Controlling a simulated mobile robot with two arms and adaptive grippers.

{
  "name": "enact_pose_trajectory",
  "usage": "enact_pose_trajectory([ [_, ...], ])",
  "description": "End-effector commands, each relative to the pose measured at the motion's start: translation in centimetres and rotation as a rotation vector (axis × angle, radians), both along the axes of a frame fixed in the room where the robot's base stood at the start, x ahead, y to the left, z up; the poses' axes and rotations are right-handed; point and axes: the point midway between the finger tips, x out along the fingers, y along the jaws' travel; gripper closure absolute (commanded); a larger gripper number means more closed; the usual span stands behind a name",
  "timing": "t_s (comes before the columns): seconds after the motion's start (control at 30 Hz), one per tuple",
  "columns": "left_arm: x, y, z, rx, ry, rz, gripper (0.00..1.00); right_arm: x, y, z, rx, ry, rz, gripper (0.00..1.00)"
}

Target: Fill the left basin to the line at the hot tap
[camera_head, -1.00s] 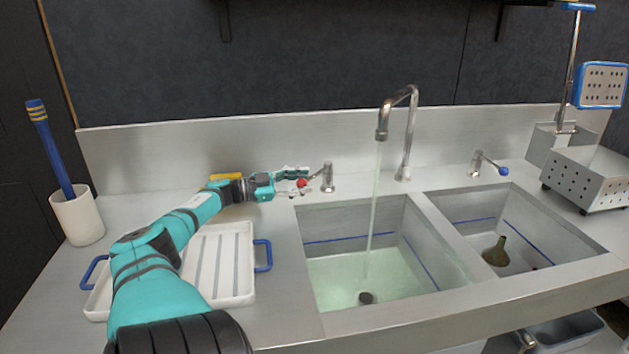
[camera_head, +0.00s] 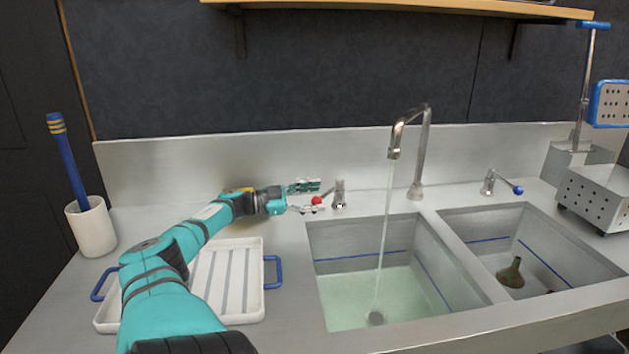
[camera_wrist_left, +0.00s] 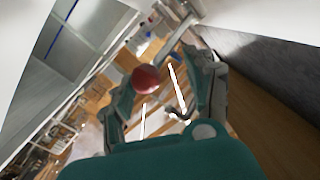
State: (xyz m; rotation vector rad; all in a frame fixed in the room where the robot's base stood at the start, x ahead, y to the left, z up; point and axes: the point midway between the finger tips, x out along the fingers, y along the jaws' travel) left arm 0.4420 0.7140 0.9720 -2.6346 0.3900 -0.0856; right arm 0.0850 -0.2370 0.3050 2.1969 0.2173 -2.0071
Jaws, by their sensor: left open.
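The left basin (camera_head: 325,232) holds pale green water (camera_head: 350,300). The water surface lies a little below the blue line (camera_head: 345,259) on the basin's walls. A stream runs from the curved spout (camera_head: 394,152) into it. The hot tap (camera_head: 339,194) stands behind the basin's back left corner, its lever ending in a red knob (camera_head: 316,200). My left gripper (camera_head: 320,197) is open, with its fingers on either side of the red knob. The knob also shows between the fingers in the left wrist view (camera_wrist_left: 146,80). Whether a finger touches it I cannot tell. My right gripper is out of view.
A white tray with blue handles (camera_head: 252,260) lies below my left arm. A white cup with a blue brush (camera_head: 91,228) stands at the left.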

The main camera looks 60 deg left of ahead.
Motion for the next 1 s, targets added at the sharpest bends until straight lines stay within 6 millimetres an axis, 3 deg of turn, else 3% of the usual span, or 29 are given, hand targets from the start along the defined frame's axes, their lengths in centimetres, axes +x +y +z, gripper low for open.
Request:
enact_pose_trajectory([
  [0.2, 0.2, -0.2, 4.3, 0.001, -0.003, -0.006, 0.47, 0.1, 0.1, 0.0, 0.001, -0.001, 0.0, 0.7],
  [0.43, 0.3, -0.3, 7.7, -0.001, -0.002, -0.007, 0.47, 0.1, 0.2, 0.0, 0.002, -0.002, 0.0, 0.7],
  [0.87, 0.3, -0.3, 8.6, -0.001, -0.001, -0.006, 0.47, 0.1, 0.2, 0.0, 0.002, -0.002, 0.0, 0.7],
  [1.0, 0.3, -0.3, 9.8, -0.002, -0.002, -0.006, 0.47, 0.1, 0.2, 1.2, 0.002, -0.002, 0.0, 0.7],
])
